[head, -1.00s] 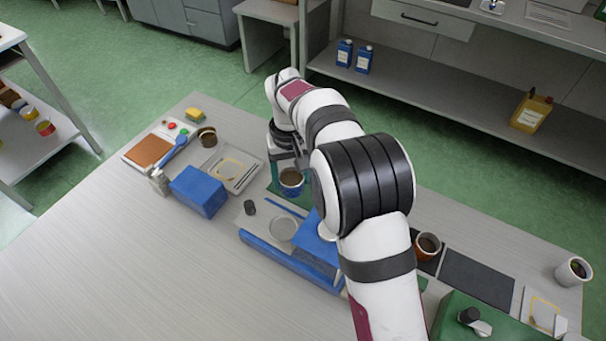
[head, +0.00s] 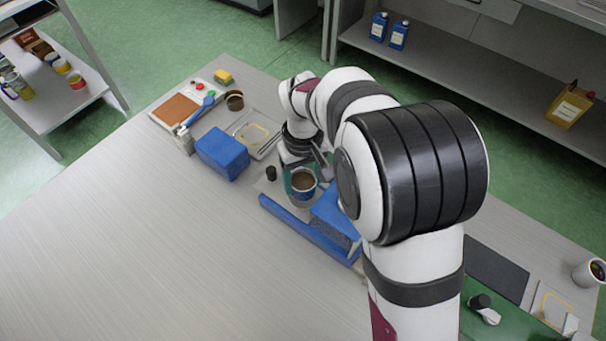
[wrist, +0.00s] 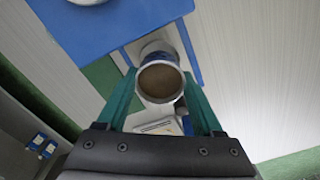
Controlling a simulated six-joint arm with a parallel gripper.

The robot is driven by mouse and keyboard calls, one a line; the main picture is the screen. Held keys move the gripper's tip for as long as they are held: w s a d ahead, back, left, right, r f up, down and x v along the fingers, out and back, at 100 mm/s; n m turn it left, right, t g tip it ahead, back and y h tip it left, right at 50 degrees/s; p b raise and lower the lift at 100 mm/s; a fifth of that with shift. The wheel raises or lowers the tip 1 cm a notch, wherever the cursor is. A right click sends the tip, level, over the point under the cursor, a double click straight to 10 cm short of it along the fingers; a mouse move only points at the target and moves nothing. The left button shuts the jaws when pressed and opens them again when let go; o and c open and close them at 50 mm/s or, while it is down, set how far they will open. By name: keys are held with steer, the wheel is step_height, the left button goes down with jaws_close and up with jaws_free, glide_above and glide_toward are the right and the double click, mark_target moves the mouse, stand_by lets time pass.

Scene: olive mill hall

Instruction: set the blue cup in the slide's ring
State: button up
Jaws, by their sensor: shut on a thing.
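The blue cup (head: 303,191), white-rimmed with brown contents, is upright in my gripper (head: 301,170). In the wrist view the cup (wrist: 160,82) sits between the two teal fingers (wrist: 160,98), which are shut on it. The cup is over the slide's pale plate, between the blue rail (head: 308,232) and the blue block (head: 338,212). The slide's ring is hidden behind the cup in the head view. I cannot tell whether the cup's base touches it. A black knob (head: 271,173) stands on the plate beside the cup.
A dark mat (head: 495,267) and a white cup (head: 590,272) are at the right. The table's front left is clear.

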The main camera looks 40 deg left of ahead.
mark_target(303, 187)
steer(key=shift+f, duration=0.55)
stand_by(0.4)
steer(key=shift+f, duration=0.6)
steer(key=shift+f, duration=0.45)
steer(key=o, duration=1.1)
steer(key=shift+r, duration=0.1)
